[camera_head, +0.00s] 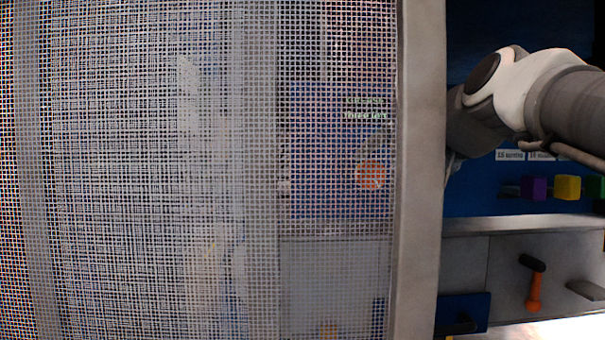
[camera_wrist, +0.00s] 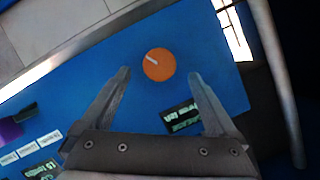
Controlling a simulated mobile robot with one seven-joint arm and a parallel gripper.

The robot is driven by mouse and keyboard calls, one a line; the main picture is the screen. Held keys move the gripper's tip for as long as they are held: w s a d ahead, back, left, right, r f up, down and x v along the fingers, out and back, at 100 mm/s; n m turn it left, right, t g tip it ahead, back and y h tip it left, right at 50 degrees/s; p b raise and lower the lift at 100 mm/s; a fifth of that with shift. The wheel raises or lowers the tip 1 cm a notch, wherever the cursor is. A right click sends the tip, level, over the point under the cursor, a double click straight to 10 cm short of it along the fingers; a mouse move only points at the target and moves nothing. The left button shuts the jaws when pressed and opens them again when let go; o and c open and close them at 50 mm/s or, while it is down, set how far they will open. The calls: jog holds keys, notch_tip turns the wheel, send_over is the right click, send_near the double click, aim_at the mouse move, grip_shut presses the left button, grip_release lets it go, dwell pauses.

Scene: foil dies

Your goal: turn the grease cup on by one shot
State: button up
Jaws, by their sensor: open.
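The grease cup is a round orange cap (camera_wrist: 159,65) with a pale pointer line, on a blue panel (camera_wrist: 150,35) in the wrist view. In the head view the orange cap (camera_head: 370,174) shows blurred through a mesh screen, below a green-lettered label (camera_head: 365,107). My gripper (camera_wrist: 157,77) is open, with one finger on each side of the cap in the wrist picture. No contact shows, and the remaining distance is hard to judge. In the head view my arm passes behind the mesh frame, and my gripper is hidden there.
A mesh guard (camera_head: 150,170) with a grey upright post (camera_head: 420,170) fills the left and middle of the head view. Purple (camera_head: 533,188) and yellow (camera_head: 567,188) blocks sit on the panel at right. An orange-handled lever (camera_head: 534,290) is below them.

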jog(key=x, duration=0.6)
jog(key=shift+w+f+p, duration=0.1)
jog(key=shift+w+p, duration=0.2)
jog(key=c, duration=1.4)
jog(key=shift+o, duration=0.2)
jog(key=shift+b, duration=0.3)
jog(key=m+y+b, duration=0.1)
jog(key=b, duration=0.1)
jog(key=shift+a+f+m+b, duration=0.1)
jog(key=shift+f+m+b, duration=0.05)
jog(key=shift+m+b, duration=0.2)
jog(key=shift+m+t+y+b, duration=0.5)
jog(key=shift+m+y+b, duration=0.4)
jog(key=shift+m+b, duration=0.45)
